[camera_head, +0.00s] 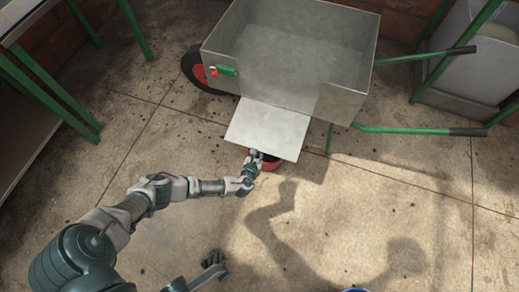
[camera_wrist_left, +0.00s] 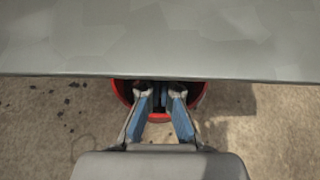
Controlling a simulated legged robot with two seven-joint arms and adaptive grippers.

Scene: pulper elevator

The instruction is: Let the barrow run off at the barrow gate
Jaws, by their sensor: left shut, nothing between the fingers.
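The grey metal barrow (camera_head: 290,50) stands at the top centre, and the inside that shows is bare. Its gate (camera_head: 268,128) is a flat grey plate that hangs outward from the opening in the near side. A green latch with a red end (camera_head: 222,70) sits on the side wall left of the opening. A red bucket (camera_head: 268,164) stands under the gate's outer edge, partly hidden by it. My left gripper (camera_head: 252,160) is shut and empty at that edge, over the bucket (camera_wrist_left: 160,117). My right gripper (camera_head: 213,260) is low in the head view; its finger state is unclear.
The barrow's green handles (camera_head: 405,130) reach right. A green-legged table (camera_head: 60,100) stands at the left, and a grey bin (camera_head: 470,65) behind a green frame at the right. A blue rim (camera_head: 355,290) shows at the bottom edge. The middle floor is clear.

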